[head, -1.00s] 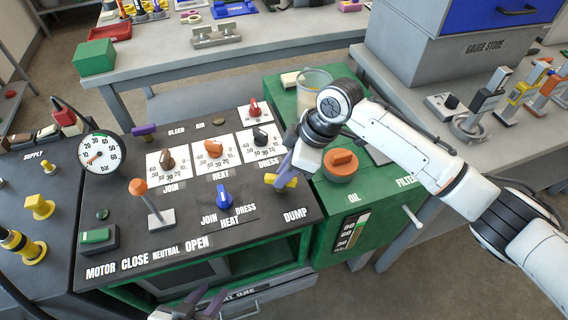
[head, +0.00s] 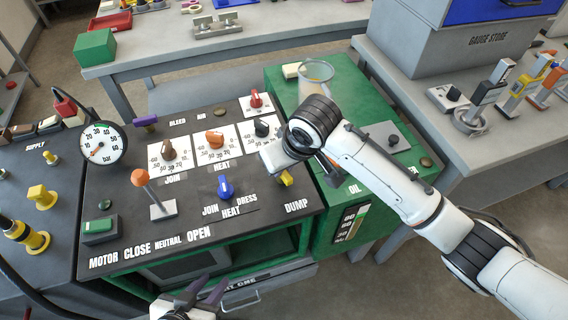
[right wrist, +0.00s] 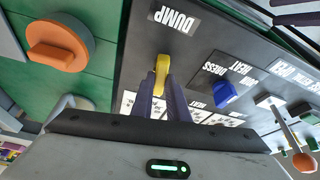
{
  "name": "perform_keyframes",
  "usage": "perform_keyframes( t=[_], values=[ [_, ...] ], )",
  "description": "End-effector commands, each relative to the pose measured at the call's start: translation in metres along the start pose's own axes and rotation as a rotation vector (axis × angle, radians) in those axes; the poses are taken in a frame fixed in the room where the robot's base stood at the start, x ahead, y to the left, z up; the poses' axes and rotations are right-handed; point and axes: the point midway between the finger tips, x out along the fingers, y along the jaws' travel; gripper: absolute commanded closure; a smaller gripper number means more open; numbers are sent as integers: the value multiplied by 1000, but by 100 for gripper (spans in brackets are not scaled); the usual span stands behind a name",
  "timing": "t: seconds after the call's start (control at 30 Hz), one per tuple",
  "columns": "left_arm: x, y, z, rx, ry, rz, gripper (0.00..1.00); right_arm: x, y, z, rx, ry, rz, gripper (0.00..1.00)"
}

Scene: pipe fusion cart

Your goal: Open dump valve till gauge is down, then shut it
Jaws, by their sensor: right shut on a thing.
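The yellow dump valve handle (head: 286,180) sits on the black panel above the DUMP label (head: 296,206). In the right wrist view the handle (right wrist: 160,76) is between the purple fingers of my right gripper (right wrist: 162,84), which is shut on it. In the head view my right wrist hides these fingers and part of the handle. The round white pressure gauge (head: 98,143) stands at the panel's left; its needle points lower left, toward the low end. My left gripper (head: 192,296) is open and empty at the bottom edge, in front of the panel.
The panel also carries an orange-topped lever (head: 140,178), a blue selector knob (head: 224,188), several dial knobs and a green motor button (head: 98,224). A clear beaker (head: 316,78) stands on the green cabinet (head: 278,86) behind my right arm.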

Motion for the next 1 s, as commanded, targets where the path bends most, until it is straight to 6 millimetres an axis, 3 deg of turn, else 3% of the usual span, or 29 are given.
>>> perform_keyframes(
  t=[0.3,0.8,0.83,0.9,1.0],
  values=[
    [0,0,-2,1,3,0,69,-1,0,0,98,0,41,100],
    [0,0,-2,1,4,0,69,0,0,0,111,0,48,100],
    [0,0,-2,1,4,0,69,0,0,0,111,0,48,83],
    [0,0,-2,1,4,0,69,0,0,0,111,0,47,71],
    [0,0,-2,1,4,0,69,0,0,0,111,0,47,67]
  ],
)
